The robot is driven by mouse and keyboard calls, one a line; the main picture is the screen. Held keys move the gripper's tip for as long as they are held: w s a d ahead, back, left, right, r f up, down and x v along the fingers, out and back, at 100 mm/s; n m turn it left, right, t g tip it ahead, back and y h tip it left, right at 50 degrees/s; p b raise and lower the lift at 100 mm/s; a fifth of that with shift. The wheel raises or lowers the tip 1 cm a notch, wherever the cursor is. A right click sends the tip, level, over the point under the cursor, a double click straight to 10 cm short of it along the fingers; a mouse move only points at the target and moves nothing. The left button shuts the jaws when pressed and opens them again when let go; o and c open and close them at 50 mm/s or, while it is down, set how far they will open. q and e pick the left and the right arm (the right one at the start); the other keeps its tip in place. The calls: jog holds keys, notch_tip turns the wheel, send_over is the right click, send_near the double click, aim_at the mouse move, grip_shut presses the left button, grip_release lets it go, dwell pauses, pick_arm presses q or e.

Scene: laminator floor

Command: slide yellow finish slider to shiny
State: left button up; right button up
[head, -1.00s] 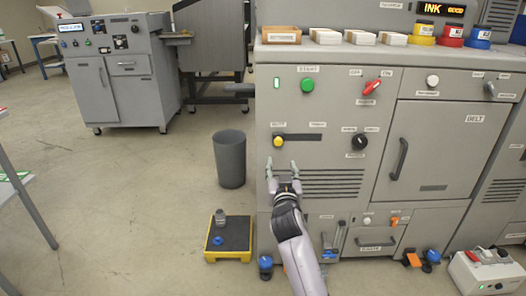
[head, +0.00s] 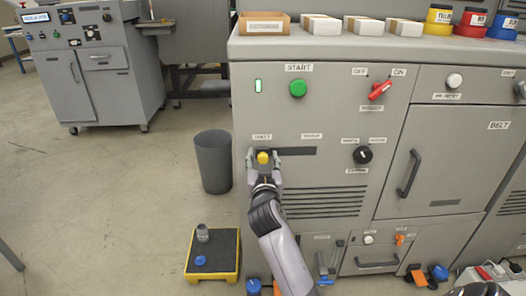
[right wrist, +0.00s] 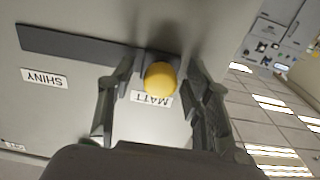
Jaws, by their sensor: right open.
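The yellow finish slider (head: 263,157) sits at the left end of its dark horizontal slot (head: 298,151) on the grey machine front. In the right wrist view the yellow knob (right wrist: 160,79) is at the MATT label (right wrist: 151,100), and the SHINY label (right wrist: 44,78) is by the other end of the slot. My right gripper (head: 264,160) is at the knob, with its fingers open on either side of it. In the right wrist view the open fingers (right wrist: 160,92) flank the knob with gaps. My left gripper is not in view.
Above the slot are a green START button (head: 298,88) and a red switch (head: 380,90). A black knob (head: 363,155) is right of the slot. A grey bin (head: 213,162) and a yellow-edged platform (head: 213,254) stand on the floor to the left.

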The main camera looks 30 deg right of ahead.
jog(key=shift+w, duration=0.1)
jog(key=shift+r, duration=0.1)
jog(key=shift+c, duration=0.6)
grip_shut()
